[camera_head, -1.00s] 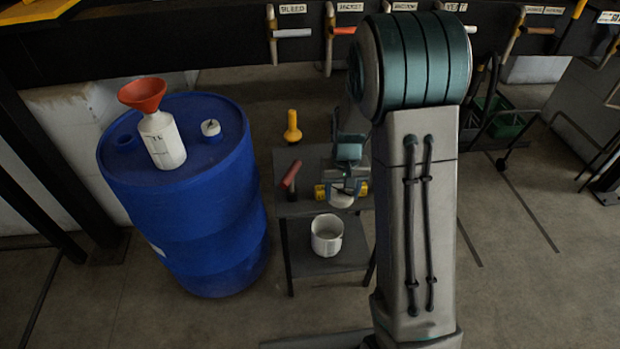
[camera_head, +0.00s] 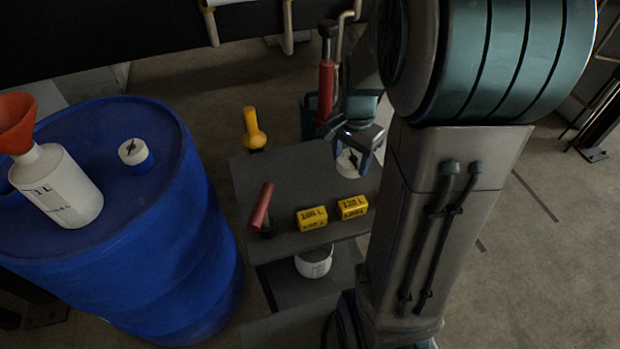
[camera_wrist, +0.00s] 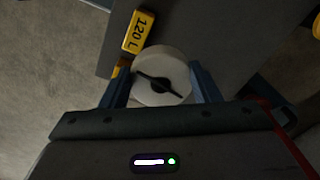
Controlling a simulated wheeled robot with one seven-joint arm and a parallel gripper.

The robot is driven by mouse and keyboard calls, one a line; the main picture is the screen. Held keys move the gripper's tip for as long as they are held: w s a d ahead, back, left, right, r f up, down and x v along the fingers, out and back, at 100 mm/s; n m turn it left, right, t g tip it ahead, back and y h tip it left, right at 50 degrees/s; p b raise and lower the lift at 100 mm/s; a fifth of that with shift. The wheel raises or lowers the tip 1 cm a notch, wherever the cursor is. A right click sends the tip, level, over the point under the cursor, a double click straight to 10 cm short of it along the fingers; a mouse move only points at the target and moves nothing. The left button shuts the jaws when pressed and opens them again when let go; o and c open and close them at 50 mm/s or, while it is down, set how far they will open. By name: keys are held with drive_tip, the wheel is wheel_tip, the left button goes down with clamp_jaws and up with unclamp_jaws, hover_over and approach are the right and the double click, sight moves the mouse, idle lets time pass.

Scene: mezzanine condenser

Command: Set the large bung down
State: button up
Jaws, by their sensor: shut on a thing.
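The large bung, a white disc with a black crossbar, is between the fingers of my gripper (camera_head: 355,155). The bung (camera_head: 348,161) shows below the gripper at the far right part of the grey table top (camera_head: 290,180). In the wrist view the bung (camera_wrist: 160,78) sits between the two blue fingers of my gripper (camera_wrist: 163,85), which is shut on it. I cannot tell whether its underside touches the table. A similar white bung with a black bar (camera_head: 134,152) is on the blue drum (camera_head: 150,270).
Two yellow 120 L blocks (camera_head: 311,218) (camera_head: 352,207) and a red-handled tool (camera_head: 261,208) are near the table's front. A yellow-handled tool (camera_head: 253,130) is at the back left. A white pot (camera_head: 314,262) is on the lower shelf. A bottle with orange funnel (camera_head: 60,185) stands on the drum.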

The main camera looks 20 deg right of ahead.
drive_tip(key=w+f, duration=0.2)
drive_tip(key=w, duration=0.1)
drive_tip(key=w+f, duration=0.2)
drive_tip(key=w, duration=0.2)
drive_tip(key=w+f, duration=0.2)
drive_tip(key=w, duration=0.2)
drive_tip(key=shift+w+d+f, duration=0.1)
drive_tip(key=shift+w+f, duration=0.15)
drive_tip(key=shift+f, duration=2.2)
drive_tip(key=shift+f+b, duration=0.2)
drive_tip(key=shift+b, duration=0.1)
drive_tip(key=o, duration=1)
drive_tip(key=shift+r, duration=0.1)
